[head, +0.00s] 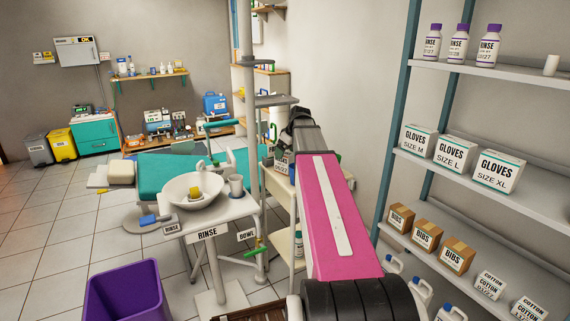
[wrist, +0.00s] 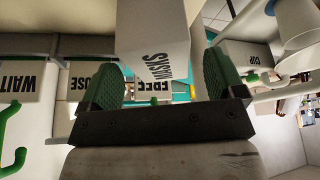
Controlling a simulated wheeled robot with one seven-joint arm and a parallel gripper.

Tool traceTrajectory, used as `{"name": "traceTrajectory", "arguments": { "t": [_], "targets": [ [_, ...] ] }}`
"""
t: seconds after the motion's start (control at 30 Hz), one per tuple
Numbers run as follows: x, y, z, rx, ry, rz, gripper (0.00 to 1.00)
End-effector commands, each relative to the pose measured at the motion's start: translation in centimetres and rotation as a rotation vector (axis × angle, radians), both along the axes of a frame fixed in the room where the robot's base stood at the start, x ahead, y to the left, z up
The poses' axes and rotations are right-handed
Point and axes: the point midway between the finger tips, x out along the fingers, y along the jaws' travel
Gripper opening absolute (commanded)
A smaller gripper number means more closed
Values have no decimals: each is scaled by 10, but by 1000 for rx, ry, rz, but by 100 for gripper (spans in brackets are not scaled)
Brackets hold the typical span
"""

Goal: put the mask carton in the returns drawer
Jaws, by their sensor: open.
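The mask carton (wrist: 152,40) is a white box with dark MASKS lettering, at the top centre of the wrist view. My gripper (wrist: 163,82) is open, with one green ribbed pad on each side of the carton's near end. A gap shows between the right pad and the carton; I cannot tell whether the left pad touches it. In the head view my pink arm (head: 340,215) reaches away from me, and its far end hides the gripper and carton. I cannot make out a drawer marked returns in either view.
The wrist view shows labels reading WAIT (wrist: 22,76), FREE (wrist: 152,87) and CUP (wrist: 246,58), and a green hook (wrist: 15,150). In the head view, a basin stand (head: 215,215) and purple bin (head: 125,292) stand left, and stocked shelves (head: 500,165) stand right. Open floor lies at far left.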

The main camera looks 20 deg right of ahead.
Motion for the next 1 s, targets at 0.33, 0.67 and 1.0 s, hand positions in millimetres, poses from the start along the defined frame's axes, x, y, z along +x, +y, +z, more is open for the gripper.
{"name": "traceTrajectory", "arguments": {
  "t": [0.33,0.67,1.0],
  "targets": [
    [6,4,-17,-1,-1,0,88],
    [6,4,-16,1,-1,0,29],
    [6,4,-11,-1,-2,1,29]
  ]
}}
